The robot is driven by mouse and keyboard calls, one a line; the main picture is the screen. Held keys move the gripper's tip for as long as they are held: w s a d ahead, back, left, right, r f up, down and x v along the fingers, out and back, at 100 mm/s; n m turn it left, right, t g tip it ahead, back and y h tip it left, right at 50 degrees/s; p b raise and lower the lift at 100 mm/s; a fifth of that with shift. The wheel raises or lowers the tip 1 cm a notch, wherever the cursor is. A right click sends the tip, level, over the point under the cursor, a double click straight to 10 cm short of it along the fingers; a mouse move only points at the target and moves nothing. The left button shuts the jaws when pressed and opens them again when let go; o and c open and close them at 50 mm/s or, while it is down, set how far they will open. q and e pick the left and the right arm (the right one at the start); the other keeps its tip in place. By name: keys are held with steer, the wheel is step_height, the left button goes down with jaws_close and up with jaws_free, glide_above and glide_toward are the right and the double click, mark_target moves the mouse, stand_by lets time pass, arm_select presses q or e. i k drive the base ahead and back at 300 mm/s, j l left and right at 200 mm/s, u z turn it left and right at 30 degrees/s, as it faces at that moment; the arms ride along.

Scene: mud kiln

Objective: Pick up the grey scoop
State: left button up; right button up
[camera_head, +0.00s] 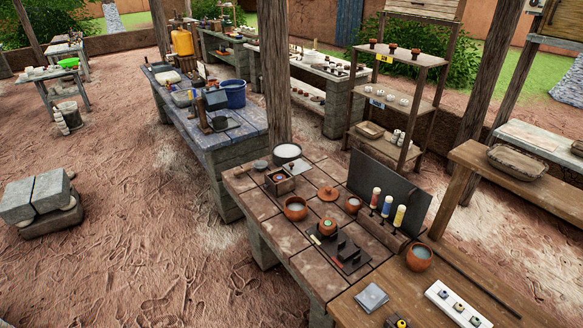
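I cannot make out a grey scoop for certain. A dark grey, box-like piece (215,99) sits tilted among dark items on the blue-topped table (247,122); its exact shape is too small to tell. A flat grey square item (371,297) lies on the wooden table at the bottom. Neither of my grippers is in view.
A tiled table (243,183) in front holds orange clay pots (295,208), a black tray (350,257) and coloured bottles (399,215) near a dark upright panel (375,186). A wooden post (275,70) stands behind it. Open muddy ground (120,230) lies left, with grey blocks (35,197).

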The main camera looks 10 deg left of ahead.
mark_target(261, 165)
steer(key=i+j+z, duration=0.3)
steer(key=j+z, duration=0.25)
steer(key=j, duration=0.15)
steer(key=i+j+z, duration=0.3)
steer(key=j+z, duration=0.3)
steer(key=j, duration=0.2)
steer(key=k, duration=0.05)
